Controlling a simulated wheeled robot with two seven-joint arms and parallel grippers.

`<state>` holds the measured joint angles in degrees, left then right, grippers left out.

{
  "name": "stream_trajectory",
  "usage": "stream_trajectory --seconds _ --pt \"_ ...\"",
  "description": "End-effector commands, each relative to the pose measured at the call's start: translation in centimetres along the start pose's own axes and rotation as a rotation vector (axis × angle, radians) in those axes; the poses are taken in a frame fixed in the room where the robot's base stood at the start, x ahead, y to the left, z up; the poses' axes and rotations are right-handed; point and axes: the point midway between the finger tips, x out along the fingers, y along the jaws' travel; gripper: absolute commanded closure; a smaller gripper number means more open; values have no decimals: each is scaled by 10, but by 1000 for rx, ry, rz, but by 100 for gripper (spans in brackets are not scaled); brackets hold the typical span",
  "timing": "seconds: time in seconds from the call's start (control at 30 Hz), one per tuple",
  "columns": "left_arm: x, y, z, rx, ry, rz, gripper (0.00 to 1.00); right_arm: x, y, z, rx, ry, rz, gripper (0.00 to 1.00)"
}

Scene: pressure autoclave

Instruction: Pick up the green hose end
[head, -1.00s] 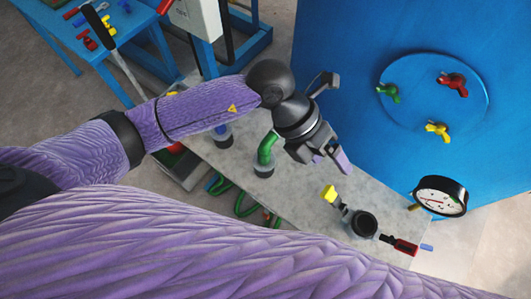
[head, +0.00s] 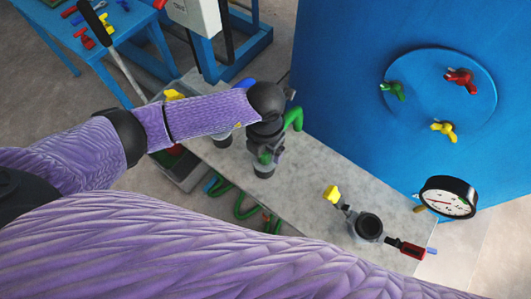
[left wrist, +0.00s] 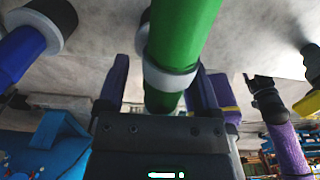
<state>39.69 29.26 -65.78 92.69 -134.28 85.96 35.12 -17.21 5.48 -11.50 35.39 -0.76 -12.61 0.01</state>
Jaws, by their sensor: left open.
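The green hose end (head: 293,119) is a bent green tube on the grey bench. In the left wrist view the green hose end (left wrist: 184,38), with a pale collar, passes between the two purple fingers of my left gripper (left wrist: 160,88). The fingers are apart, one on each side; contact cannot be told. A purple-sleeved arm with a dark end, apparently my right gripper (left wrist: 262,90), shows at the right there.
A blue hose end (left wrist: 18,52) stands in a socket beside the green one. The bench (head: 312,160) also carries a dark fitting (head: 368,226) with yellow and red handles. A blue vessel (head: 345,60) stands behind, and a pressure gauge (head: 447,197) is at the right.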

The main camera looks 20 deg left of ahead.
Motion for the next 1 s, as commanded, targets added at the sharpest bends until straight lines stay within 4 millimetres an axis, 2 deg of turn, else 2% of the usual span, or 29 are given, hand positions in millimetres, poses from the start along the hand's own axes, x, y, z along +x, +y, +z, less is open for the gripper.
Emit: stream_trajectory --seconds 0.03,0.07,0.4,0.8,0.87,1.0 --pt "0 0 0 0 0 0 23 0 0 0 0 0 0 29" --pt "0 0 0 0 0 0 29 0 0 0 0 0 0 29" --pt "-1 0 0 0 0 -1 100 0 0 0 -1 0 0 29" --pt "-2 0 0 0 -2 -1 100 -1 0 1 1 -1 0 29" --pt "-10 0 1 1 -3 -2 100 -4 0 0 1 0 0 29" --pt "-47 0 2 1 -7 0 100 -16 0 -2 0 2 0 29"
